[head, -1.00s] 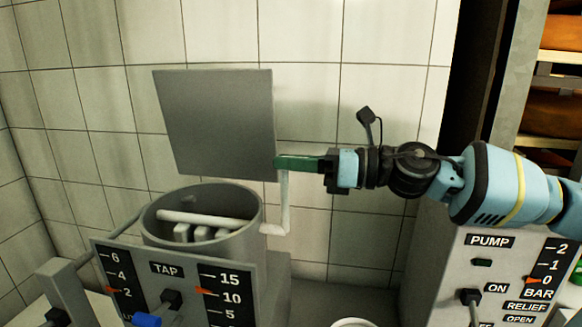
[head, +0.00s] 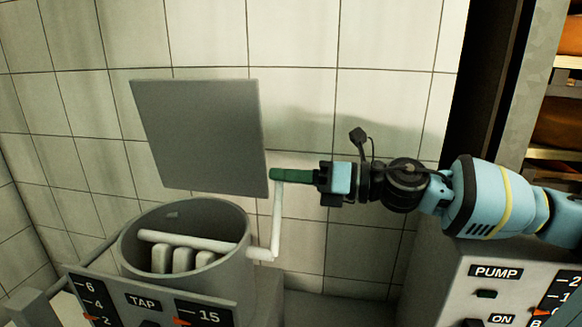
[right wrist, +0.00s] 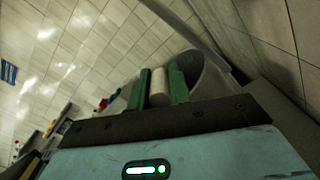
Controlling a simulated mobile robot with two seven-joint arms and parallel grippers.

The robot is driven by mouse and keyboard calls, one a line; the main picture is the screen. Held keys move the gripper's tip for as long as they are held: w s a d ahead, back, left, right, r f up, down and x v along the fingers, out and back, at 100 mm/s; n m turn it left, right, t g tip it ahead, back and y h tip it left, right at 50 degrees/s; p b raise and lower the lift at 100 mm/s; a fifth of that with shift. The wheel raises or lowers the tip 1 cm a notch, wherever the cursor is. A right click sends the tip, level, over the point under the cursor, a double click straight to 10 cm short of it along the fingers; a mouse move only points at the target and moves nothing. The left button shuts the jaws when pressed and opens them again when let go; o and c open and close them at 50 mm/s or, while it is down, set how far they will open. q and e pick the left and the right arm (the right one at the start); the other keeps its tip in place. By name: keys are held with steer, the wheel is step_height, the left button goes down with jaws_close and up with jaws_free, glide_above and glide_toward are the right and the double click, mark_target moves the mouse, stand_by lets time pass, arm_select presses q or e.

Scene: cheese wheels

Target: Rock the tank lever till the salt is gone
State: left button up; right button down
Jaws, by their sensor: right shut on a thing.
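The grey round tank (head: 240,270) stands at the lower left in the head view, open at the top. Inside it are a white bar (head: 190,243) and several pale paddles (head: 182,260). The white cranked tank lever (head: 276,222) comes out of the tank's right side and bends upward. My right gripper (head: 280,175) is shut on the lever's upper end with its green fingers. In the right wrist view, the pale lever handle (right wrist: 160,87) sits between the green fingers. I cannot make out any salt in the tank. My left gripper is not in view.
A grey square plate (head: 200,135) stands behind the tank, close to the lever's left side. A PUMP box (head: 496,272) stands at the lower right, and shelves with orange wheels (head: 560,122) at the far right.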

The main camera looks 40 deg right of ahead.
stand_by(0.5)
steer(key=c, duration=1.3)
jaws_free()
steer(key=shift+d+f, duration=0.1)
